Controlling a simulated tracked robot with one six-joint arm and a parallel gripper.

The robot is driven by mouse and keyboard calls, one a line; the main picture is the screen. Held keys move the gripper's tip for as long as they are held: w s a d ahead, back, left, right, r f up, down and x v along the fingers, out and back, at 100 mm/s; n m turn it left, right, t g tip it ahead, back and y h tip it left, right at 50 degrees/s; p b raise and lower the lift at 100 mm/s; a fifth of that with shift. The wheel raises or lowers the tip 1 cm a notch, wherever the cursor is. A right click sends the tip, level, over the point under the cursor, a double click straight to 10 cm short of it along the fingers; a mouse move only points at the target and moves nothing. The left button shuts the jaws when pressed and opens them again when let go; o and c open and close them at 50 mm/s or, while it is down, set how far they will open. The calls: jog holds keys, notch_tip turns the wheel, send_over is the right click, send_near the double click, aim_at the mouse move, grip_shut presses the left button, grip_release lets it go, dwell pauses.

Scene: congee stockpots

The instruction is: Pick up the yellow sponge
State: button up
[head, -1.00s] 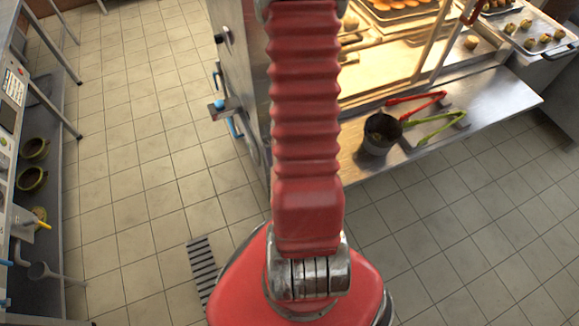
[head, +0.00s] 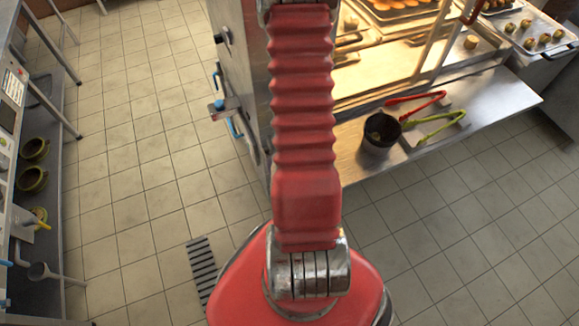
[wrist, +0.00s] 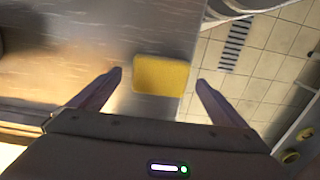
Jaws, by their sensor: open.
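The yellow sponge (wrist: 161,75) shows in the wrist view, a flat rounded block near the edge of a metal surface (wrist: 150,25). My gripper (wrist: 160,82) is open in the wrist view. Its two fingers stand apart, one to the left and one to the right of the sponge in the picture, with no visible contact. I cannot tell the height between the fingers and the sponge. In the head view the sponge and my gripper are not visible.
A dark cup (head: 381,133), red tongs (head: 415,104) and green tongs (head: 436,128) rest on the metal shelf (head: 500,88) in front of the lit case. Tiled floor (head: 140,140) lies open to the left. A counter with pots (head: 33,178) stands at far left.

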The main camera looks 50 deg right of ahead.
jog(key=shift+f, duration=0.65)
jog(key=c, duration=1.2)
jog(key=shift+c, duration=0.2)
notch_tip(320, 180, up, 10)
dwell(0.3)
dwell(0.4)
